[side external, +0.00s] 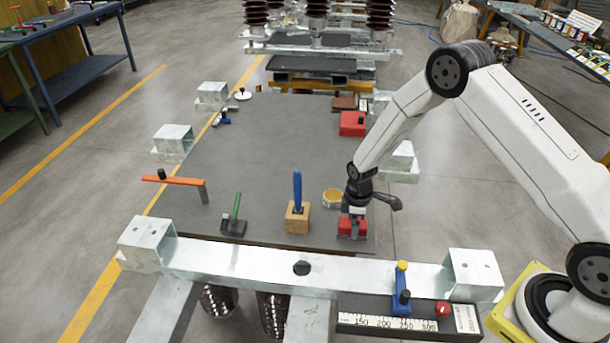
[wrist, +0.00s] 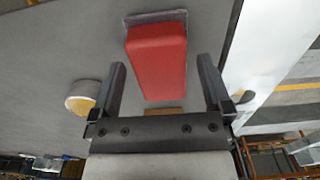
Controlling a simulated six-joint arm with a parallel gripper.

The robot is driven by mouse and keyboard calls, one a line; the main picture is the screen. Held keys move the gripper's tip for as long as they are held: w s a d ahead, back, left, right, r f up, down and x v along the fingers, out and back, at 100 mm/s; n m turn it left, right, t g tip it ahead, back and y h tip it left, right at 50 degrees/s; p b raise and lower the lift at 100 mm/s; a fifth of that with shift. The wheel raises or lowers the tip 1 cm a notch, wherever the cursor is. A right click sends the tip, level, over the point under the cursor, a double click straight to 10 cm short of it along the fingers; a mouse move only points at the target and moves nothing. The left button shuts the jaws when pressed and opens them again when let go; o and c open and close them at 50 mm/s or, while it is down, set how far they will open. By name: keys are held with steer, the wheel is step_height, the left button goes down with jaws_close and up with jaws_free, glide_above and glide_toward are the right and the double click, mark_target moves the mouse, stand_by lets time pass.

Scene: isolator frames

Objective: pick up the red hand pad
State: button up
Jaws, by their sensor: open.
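The red hand pad (wrist: 158,55) is a red block on a thin grey base, lying on the grey board. In the wrist view it lies ahead of and between the two fingers of my gripper (wrist: 162,72), with grey gaps on both sides. In the side view my gripper (side external: 352,232) is down at the pad (side external: 346,226), near the board's front right corner. The fingers are apart and partly hide the pad. I see no finger pressing on it.
A yellow-rimmed tin (side external: 333,197) stands close by, left of my gripper. A wooden block with a blue handle (side external: 297,190) is further left. Another red object (side external: 352,123) lies further back. A metal beam (side external: 250,258) runs along the front. The board's middle (side external: 260,150) is clear.

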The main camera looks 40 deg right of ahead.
steer(key=shift+f, duration=0.5)
jaws_close()
steer(key=shift+r, duration=0.15)
steer(key=shift+r, duration=1.1)
steer(key=s+r, duration=1)
steer(key=s, duration=0.4)
steer(key=shift+a+r, duration=0.3)
steer(key=shift+a, duration=0.15)
